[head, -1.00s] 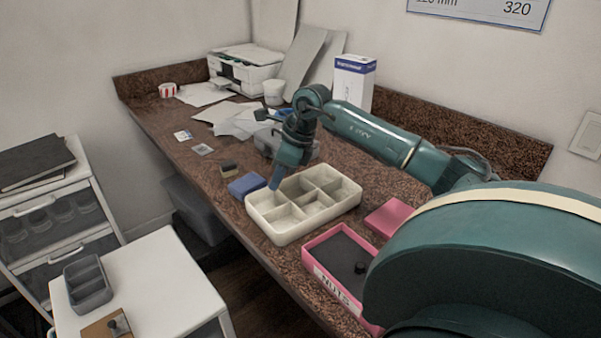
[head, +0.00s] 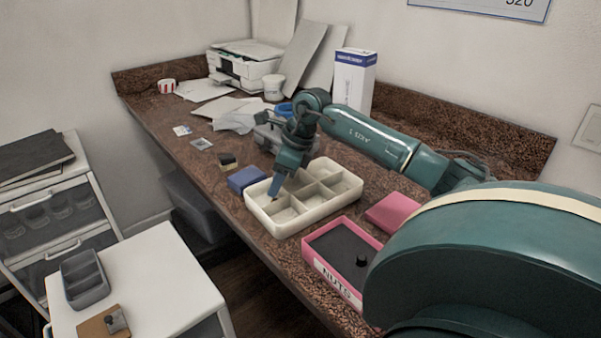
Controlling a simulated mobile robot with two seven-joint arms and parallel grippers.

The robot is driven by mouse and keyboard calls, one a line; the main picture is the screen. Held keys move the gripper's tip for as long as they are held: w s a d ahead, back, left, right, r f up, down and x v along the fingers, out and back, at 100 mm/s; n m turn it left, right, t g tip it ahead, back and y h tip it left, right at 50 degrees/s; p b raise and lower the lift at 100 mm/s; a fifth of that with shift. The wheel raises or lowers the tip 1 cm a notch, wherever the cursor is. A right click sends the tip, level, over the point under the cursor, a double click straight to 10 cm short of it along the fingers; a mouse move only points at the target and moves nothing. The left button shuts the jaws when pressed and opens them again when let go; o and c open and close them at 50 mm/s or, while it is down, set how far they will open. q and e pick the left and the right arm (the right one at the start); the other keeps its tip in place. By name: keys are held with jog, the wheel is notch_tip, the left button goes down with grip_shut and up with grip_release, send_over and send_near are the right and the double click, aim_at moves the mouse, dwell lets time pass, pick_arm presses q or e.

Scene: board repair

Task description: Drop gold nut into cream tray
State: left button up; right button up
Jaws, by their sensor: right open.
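The cream tray (head: 318,222) sits on the brown counter and is split into several compartments. My right gripper (head: 274,191) points down over the tray's left compartment, with its fingertips at about the height of the rim or just inside. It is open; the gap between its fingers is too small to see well. I cannot make out the gold nut; it is too small or hidden by the fingers. A pink box labelled NUTS (head: 318,262) stands right of the tray with a small black knob in it. My left gripper is out of view.
A blue box (head: 243,181) stands close to the tray's left end. A pink lid (head: 392,213) lies behind the NUTS box. A grey case (head: 268,137) and papers lie farther back. A white cart (head: 150,275) stands at the lower left.

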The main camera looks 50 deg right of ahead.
jog(key=v, duration=1.3)
